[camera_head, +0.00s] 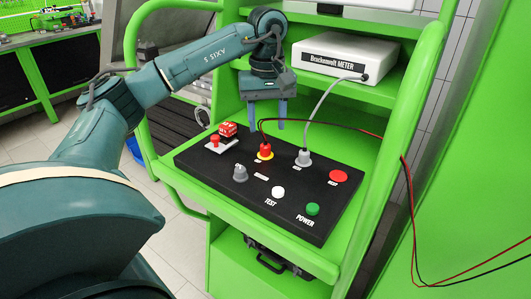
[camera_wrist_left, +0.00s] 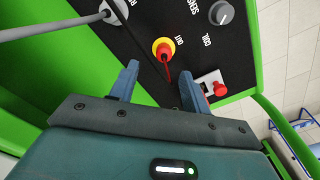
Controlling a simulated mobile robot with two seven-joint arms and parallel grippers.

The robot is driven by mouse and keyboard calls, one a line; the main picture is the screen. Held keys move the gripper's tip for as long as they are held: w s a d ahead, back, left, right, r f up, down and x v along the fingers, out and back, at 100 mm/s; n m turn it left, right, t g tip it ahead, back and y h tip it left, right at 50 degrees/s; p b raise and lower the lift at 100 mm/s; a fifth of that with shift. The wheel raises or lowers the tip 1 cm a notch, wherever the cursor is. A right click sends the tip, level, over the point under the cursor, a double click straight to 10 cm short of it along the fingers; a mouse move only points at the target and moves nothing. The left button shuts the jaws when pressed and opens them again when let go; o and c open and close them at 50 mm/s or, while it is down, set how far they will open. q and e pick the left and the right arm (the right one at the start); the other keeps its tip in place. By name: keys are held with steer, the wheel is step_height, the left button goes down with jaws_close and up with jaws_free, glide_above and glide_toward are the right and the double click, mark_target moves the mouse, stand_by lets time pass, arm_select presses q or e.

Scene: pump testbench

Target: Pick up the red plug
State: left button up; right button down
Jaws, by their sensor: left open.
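The red plug (camera_head: 265,150) stands in a yellow-ringed socket on the black panel, with a thin red and black cable at it. It also shows in the left wrist view (camera_wrist_left: 164,50), just beyond the fingertips. My left gripper (camera_head: 267,120) points down above the panel, open and empty, its two blue fingers apart. In the head view it is above the plug and does not appear to touch it. In the left wrist view the plug lies between the lines of the two fingers (camera_wrist_left: 157,77). My right gripper is not in view.
A grey plug (camera_head: 304,158) with a thick grey cable stands right of the red plug. The panel (camera_head: 242,195) also bears a grey knob (camera_head: 240,173), a red switch (camera_head: 214,143) and several buttons. A white meter box (camera_head: 345,55) sits on the shelf behind. Green frame sides flank the panel.

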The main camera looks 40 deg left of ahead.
mark_target(265, 144)
arm_select(q)
steer(key=f, duration=0.2)
steer(key=s+f, duration=0.1)
steer(key=f, duration=0.1)
steer(key=shift+d+f, duration=0.1)
steer(key=shift+f, duration=0.1)
steer(key=shift+w+f, duration=0.1)
steer(key=shift+f, duration=0.3)
steer(key=c, duration=0.9)
